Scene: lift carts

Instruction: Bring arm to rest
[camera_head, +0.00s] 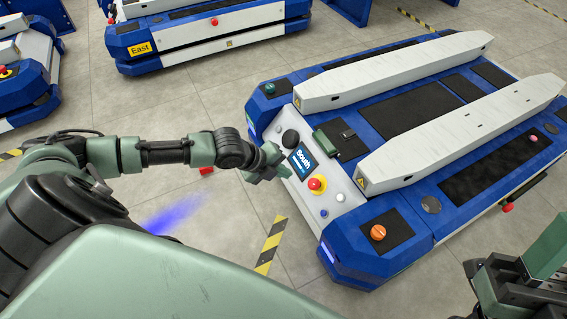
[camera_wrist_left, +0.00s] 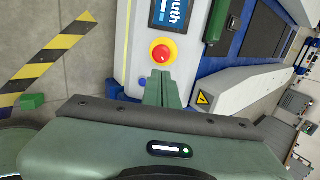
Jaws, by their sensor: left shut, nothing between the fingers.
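My left arm reaches in from the left in the head view. Its gripper (camera_head: 272,168) is shut and empty, close to the control panel of the cart labelled South (camera_head: 375,232). In the left wrist view, the shut left fingers (camera_wrist_left: 164,88) point toward a red button with a yellow collar (camera_wrist_left: 161,53). The same red button (camera_head: 317,184) shows in the head view, right of and below the gripper. I cannot tell whether the fingers touch the panel. Part of my right arm (camera_head: 505,285) shows at the lower right; its fingertips are not clear.
The South cart carries two long white forks (camera_head: 390,70). A cart labelled East (camera_head: 140,48) stands behind, and another blue and white cart (camera_head: 25,75) stands at the far left. Yellow-black tape (camera_head: 270,245) marks the floor. Grey floor lies open between the carts.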

